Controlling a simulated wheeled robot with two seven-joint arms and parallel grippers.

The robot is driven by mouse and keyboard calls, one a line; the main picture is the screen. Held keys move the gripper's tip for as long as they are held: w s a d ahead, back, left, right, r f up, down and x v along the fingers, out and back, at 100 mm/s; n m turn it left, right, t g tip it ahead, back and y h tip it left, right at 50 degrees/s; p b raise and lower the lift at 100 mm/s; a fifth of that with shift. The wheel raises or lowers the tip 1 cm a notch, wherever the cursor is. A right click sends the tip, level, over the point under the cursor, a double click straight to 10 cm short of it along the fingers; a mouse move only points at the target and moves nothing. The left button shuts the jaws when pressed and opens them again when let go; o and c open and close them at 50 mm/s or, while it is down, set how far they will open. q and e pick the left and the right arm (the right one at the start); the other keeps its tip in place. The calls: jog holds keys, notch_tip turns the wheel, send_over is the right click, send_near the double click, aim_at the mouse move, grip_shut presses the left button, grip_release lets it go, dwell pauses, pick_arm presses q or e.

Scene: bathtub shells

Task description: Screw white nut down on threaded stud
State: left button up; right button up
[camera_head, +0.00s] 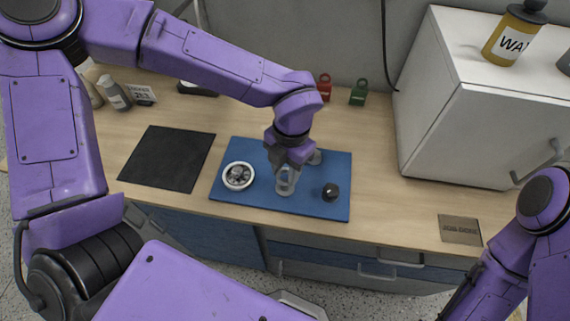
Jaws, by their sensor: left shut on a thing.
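My left gripper (286,178) reaches down over the blue mat (255,150) and is shut on a small pale thing between its fingertips. This appears to be the white nut, but it is mostly hidden by the fingers and too small to make out clearly. A pale grey round base (285,190) shows on the mat directly under the fingertips. The threaded stud cannot be told apart there, nor whether the nut touches it. My right arm shows at the lower right, with its gripper out of view.
On the mat, a white round dish (229,184) holding metal parts is left of the gripper, and a black knob (330,192) is to its right. A black pad (167,158) lies left; a white cabinet (460,100) stands right.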

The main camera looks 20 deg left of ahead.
pick_arm(q)
jog(key=shift+f, duration=0.65)
jog(key=shift+r, duration=0.1)
dwell(0.7)
jog(key=shift+p, duration=0.45)
